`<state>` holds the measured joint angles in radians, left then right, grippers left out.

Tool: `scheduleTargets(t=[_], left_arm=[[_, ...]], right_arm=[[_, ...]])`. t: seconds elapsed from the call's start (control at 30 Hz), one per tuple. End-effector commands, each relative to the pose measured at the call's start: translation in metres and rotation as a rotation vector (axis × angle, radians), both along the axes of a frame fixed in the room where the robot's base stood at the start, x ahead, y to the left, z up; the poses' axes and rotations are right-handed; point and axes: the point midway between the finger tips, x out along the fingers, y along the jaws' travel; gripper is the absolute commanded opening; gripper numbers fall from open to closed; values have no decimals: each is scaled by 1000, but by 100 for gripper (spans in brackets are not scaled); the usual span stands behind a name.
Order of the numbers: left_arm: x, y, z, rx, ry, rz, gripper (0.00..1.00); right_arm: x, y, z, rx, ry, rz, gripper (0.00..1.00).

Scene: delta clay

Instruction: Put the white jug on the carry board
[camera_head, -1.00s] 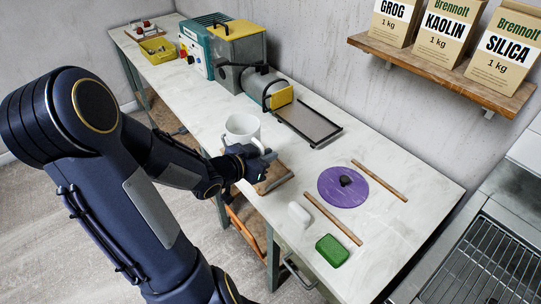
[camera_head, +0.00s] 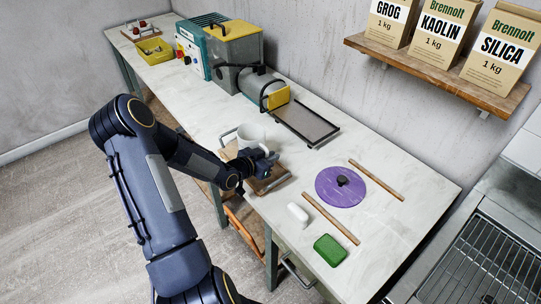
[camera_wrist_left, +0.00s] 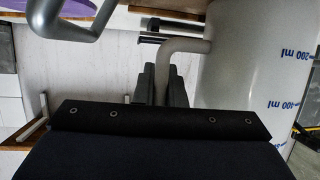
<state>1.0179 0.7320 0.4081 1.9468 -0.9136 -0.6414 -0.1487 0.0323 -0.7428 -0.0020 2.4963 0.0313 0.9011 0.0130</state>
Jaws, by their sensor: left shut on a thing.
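The white jug (camera_head: 251,134) is upright at the board's far side in the head view. The carry board (camera_head: 270,184) is a brown wooden board with metal handles at its ends, near the table's front edge. My left gripper (camera_head: 264,164) is shut on the jug's handle, on the jug's near side. In the left wrist view the jug (camera_wrist_left: 255,60) shows blue millilitre marks, and its handle (camera_wrist_left: 183,46) runs between the fingers. The jug's base is hidden behind my gripper, so I cannot tell whether it touches the board. My right gripper is out of view.
A purple disc (camera_head: 330,191) with a dark knob, two wooden sticks, a white object (camera_head: 298,215) and a green block (camera_head: 330,250) lie to the right. A grey tray (camera_head: 308,122) and machine stand behind. A yellow bin (camera_head: 154,51) is far left.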

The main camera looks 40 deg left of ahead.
Motion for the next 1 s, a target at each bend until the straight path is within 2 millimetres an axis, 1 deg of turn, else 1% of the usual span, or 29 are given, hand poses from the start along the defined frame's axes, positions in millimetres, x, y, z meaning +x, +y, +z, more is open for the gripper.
scheduleTargets(t=[0.23,0.33,0.37,0.5,0.77,0.87,0.97,1.0], left_arm=[[0,0,-1,2,-2,0,0],[0,0,-4,2,-2,0,0],[0,0,-3,1,-1,1,13],[0,0,-2,1,-1,1,31],[0,0,-2,1,-1,1,32],[-1,1,2,1,-1,1,32],[-12,3,4,5,-2,2,32],[-19,5,6,5,-2,3,32]], right_arm=[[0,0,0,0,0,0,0],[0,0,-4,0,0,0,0],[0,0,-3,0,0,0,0],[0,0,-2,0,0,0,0],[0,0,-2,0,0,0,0],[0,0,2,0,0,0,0],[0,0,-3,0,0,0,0],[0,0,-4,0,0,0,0]])
